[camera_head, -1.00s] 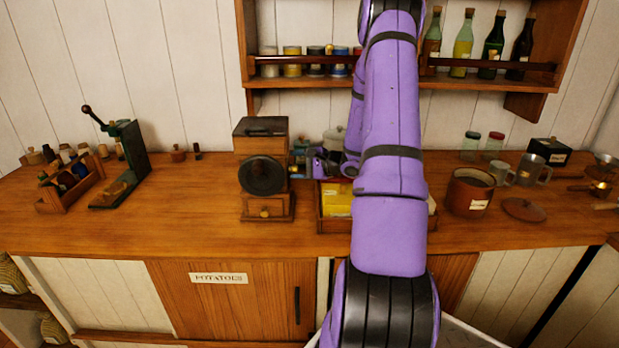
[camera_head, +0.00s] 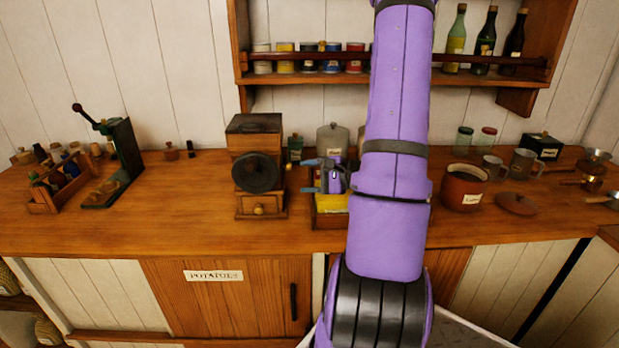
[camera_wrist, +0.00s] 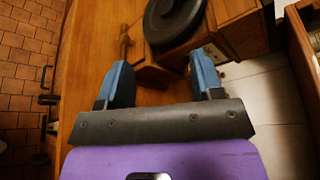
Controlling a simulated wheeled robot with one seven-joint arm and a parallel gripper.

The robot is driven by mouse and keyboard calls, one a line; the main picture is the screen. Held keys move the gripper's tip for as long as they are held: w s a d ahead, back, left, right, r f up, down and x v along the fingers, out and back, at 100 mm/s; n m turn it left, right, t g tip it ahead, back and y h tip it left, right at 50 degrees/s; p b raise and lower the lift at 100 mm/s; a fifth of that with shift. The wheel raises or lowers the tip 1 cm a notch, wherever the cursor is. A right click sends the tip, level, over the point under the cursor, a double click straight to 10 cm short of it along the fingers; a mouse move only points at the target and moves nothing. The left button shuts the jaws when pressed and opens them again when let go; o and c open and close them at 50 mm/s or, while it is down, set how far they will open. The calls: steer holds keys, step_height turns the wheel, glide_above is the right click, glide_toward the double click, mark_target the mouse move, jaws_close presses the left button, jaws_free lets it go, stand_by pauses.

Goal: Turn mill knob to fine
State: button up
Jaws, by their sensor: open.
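The mill is a wooden box (camera_head: 255,137) with a round black knob or disc (camera_head: 257,172) on its front and a small drawer knob (camera_head: 258,209) below. In the wrist view, the black disc (camera_wrist: 172,20) is at the top, beyond the fingertips, and the drawer knob (camera_wrist: 125,42) sticks out to its left. My gripper (camera_head: 306,176) is to the right of the mill, its blue fingers pointing left at it. The fingers (camera_wrist: 157,64) are apart with nothing between them and appear clear of the disc. Any fine or coarse marking cannot be made out.
A tray with yellow contents (camera_head: 331,221) sits below my gripper, and a grey canister (camera_head: 332,140) stands behind it. A bottle shelf (camera_head: 390,80) hangs above. A brown pot (camera_head: 463,188) stands right of my arm.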

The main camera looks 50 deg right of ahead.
steer(key=shift+s+a, duration=0.1)
steer(key=shift+s, duration=0.05)
steer(key=m+g+y, duration=0.3)
steer(key=m+g, duration=0.1)
steer(key=m, duration=0.3)
glide_toward(288, 166)
steer(key=d+f+x, duration=0.1)
steer(key=x, duration=0.7)
steer(key=shift+w, duration=0.45)
steer(key=c, duration=0.9)
